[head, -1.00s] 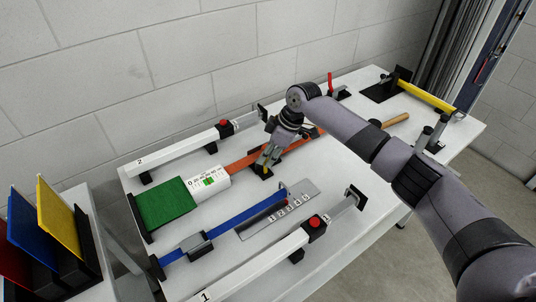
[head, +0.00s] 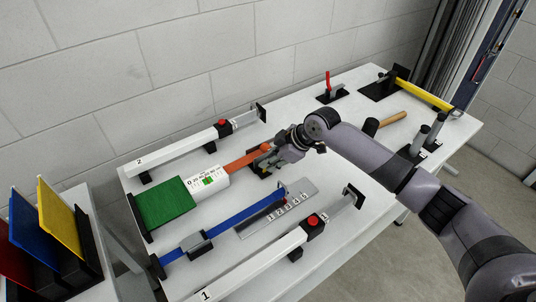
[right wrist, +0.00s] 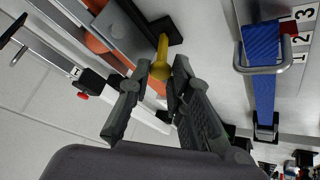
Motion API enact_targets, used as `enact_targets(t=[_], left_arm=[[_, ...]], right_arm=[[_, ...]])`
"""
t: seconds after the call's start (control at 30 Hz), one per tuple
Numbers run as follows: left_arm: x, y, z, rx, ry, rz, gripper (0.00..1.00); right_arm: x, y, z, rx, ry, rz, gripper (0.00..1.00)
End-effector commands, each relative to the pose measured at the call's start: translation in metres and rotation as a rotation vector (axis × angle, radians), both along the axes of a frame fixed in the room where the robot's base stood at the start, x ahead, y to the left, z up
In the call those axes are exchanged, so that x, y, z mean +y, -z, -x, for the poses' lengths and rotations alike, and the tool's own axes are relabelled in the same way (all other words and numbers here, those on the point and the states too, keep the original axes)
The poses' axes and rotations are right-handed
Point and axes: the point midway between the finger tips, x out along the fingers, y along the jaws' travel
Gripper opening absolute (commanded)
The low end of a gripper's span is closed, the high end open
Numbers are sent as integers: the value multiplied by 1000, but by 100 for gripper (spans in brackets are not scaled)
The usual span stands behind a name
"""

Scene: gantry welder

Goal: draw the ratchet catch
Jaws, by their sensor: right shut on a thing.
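The ratchet catch appears to be the yellow-knobbed pin (right wrist: 162,50) on a dark block (right wrist: 155,30), beside the orange bar (head: 246,160). In the right wrist view the yellow knob lies between the fingertips of my right gripper (right wrist: 161,72), which is shut on it. In the head view my right gripper (head: 268,166) reaches in from the right, low and tilted at the dark block, and hides the knob. The orange bar runs out of a white scale housing (head: 208,181) and passes behind my gripper. My left gripper is not in view.
A green pad (head: 165,202) adjoins the scale housing. A blue strap (head: 238,216) and a numbered plate (head: 305,190) lie in front. White rails with red buttons stand behind (head: 180,147) and in front (head: 262,262). A wooden handle (head: 393,119) lies to the right.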

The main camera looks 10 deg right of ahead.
Motion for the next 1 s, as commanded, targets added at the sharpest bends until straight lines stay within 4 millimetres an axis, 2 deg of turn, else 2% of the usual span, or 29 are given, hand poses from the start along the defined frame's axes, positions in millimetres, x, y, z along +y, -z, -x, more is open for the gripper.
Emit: enact_targets(t=[0.23, 0.6, 1.0], left_arm=[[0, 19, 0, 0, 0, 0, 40], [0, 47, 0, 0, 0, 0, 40], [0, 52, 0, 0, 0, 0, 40]], right_arm=[[-6, 13, 15, -181, 0, -75, 0], [-11, 20, 26, -365, 0, -149, 0], [-11, 19, 28, -410, 0, -169, 0]])
